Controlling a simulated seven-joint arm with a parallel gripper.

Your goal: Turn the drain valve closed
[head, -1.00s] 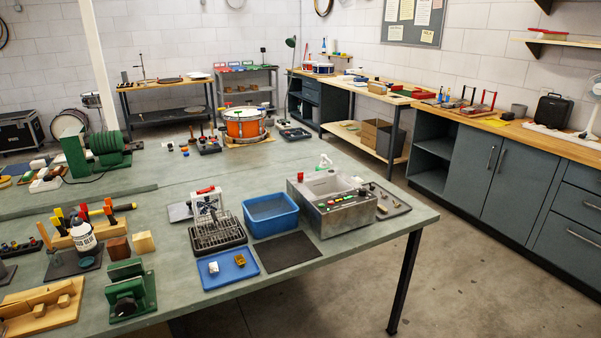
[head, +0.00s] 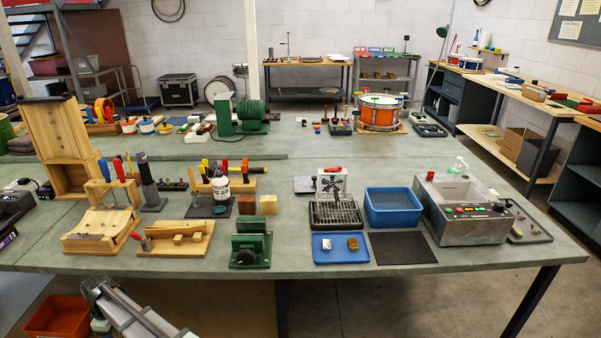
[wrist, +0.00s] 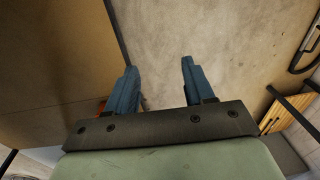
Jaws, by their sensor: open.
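A grey metal tank unit (head: 462,226) stands at the right end of the green bench in the head view. It has an open basin on top and colored buttons on its sloped front panel. A dark part (head: 500,207) shows at the panel's right end; I cannot tell whether it is the drain valve. No valve handle can be made out clearly. My gripper (wrist: 157,82) is open and empty in the wrist view, its two blue fingers apart above bare floor. It is well away from the tank. My arm shows at the head view's lower left.
A blue tub (head: 392,207), a wire rack (head: 336,214) and a blue tray (head: 322,256) stand left of the tank. A black mat (head: 402,248) lies in front of the tub. A green vise (head: 250,248) sits near the front edge. An orange bin (head: 57,316) is on the floor.

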